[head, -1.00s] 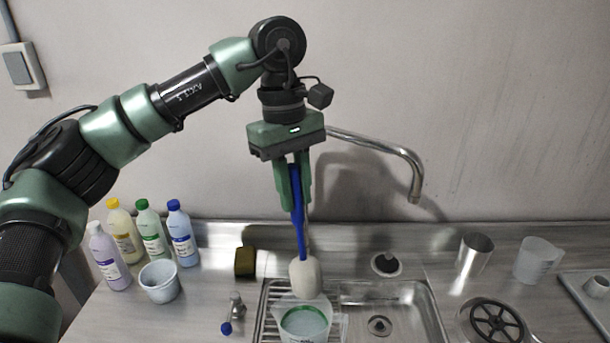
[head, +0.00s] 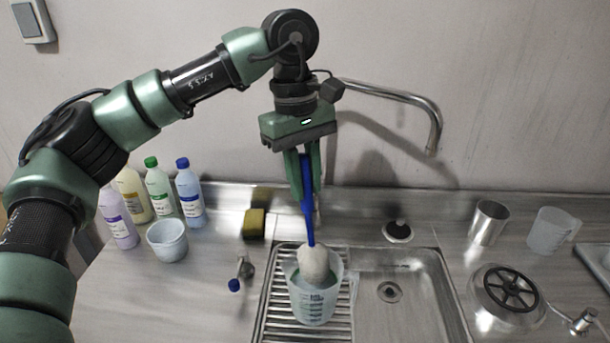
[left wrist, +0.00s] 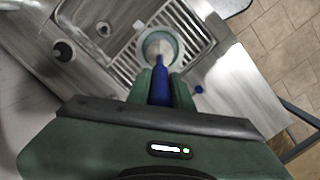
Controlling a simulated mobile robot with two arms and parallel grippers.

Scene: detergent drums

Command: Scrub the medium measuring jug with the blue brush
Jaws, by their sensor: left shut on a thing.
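The blue brush (head: 309,222) hangs upright, its blue handle held in my left gripper (head: 307,197), which is shut on it. Its pale round head (head: 313,264) is at the mouth of a measuring jug (head: 316,301), partly inside the rim. The jug is translucent with graduation marks and stands on the ribbed drainer left of the sink basin. In the left wrist view, the brush handle (left wrist: 159,84) runs from the gripper fingers down to the jug (left wrist: 172,36). My right gripper is in neither view.
Several bottles (head: 160,190) and a pale cup (head: 167,241) stand at left, near a yellow sponge (head: 253,223). The basin (head: 420,290) is empty. The tap (head: 437,140) arches behind it. A metal cup (head: 489,222) and another clear jug (head: 552,231) stand at right.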

